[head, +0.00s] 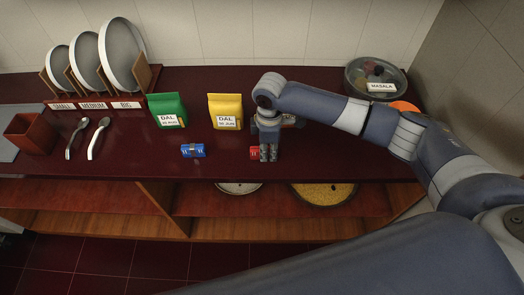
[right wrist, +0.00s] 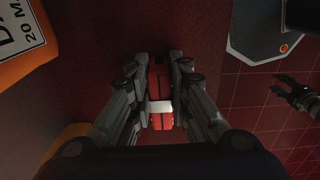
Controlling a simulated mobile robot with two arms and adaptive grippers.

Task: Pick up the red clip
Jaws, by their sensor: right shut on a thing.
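The red clip (head: 254,153) is on the dark red counter (head: 220,172) near its front edge, below the yellow dal packet. My right gripper (head: 268,156) comes down over it and hides most of it. In the right wrist view the red clip (right wrist: 160,88), with a pale band across it, lies between the two fingers of my right gripper (right wrist: 161,75), which are shut on it. I cannot tell whether it is lifted off the counter. My left gripper is not in the head view; a dark gripper-like part at the right of the right wrist view is unclear.
A blue clip (head: 193,150) lies to the left. Behind stand a green packet (head: 167,110) and a yellow packet (head: 226,111). Spoons (head: 98,138), a brown box (head: 31,133) and a plate rack (head: 97,104) are at left. A masala pot (head: 375,79) stands at back right.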

